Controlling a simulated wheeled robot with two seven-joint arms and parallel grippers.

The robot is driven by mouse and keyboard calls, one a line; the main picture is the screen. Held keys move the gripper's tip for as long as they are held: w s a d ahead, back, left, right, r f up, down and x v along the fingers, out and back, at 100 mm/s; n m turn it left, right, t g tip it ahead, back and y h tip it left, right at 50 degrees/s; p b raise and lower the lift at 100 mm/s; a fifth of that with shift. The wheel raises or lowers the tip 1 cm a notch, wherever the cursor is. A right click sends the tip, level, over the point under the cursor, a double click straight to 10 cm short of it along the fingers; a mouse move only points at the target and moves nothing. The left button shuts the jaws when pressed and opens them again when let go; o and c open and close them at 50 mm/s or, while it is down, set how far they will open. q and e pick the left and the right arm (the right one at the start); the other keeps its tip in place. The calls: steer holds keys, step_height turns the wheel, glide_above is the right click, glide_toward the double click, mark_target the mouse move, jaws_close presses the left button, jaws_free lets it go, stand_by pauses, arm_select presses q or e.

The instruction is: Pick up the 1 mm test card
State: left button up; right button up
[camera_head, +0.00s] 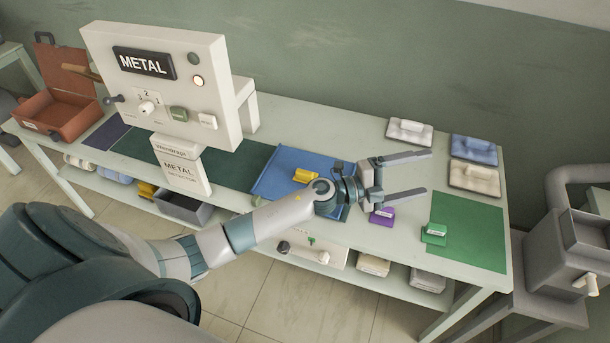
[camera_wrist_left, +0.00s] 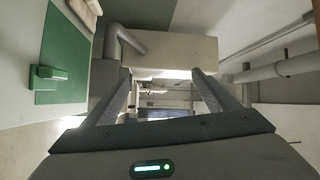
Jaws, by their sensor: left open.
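Several small cards with raised grips lie on the table, and I cannot read which is the 1 mm one. A green card (camera_head: 434,235) lies on a green mat (camera_head: 468,228) at the right; it also shows in the left wrist view (camera_wrist_left: 47,74). A purple card (camera_head: 381,216) lies just below my left gripper in the picture. My left gripper (camera_head: 428,172) is open and empty, fingers pointing right above the table. The right gripper is out of view.
A metal detector (camera_head: 160,85) with a METAL display stands at the left of the table. A grey machine (camera_head: 575,240) stands beyond the right edge.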

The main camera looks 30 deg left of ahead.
arm_select(q)
steer(key=f+m+g, duration=0.2)
steer(key=m+g, duration=0.3)
steer(key=m, duration=0.1)
steer(key=m+g+y+p, duration=0.1)
steer(key=m+g+y, duration=0.2)
steer(key=g+y, duration=0.75)
glide_above(304, 171)
steer(key=t+y, duration=0.1)
steer(key=f+t+y, duration=0.1)
steer(key=shift+a+y, duration=0.15)
steer(key=shift+y, duration=0.2)
steer(key=shift+f, duration=0.15)
step_height(304, 171, down, 12)
steer(key=b, duration=0.7)
steer(key=shift+f, duration=0.1)
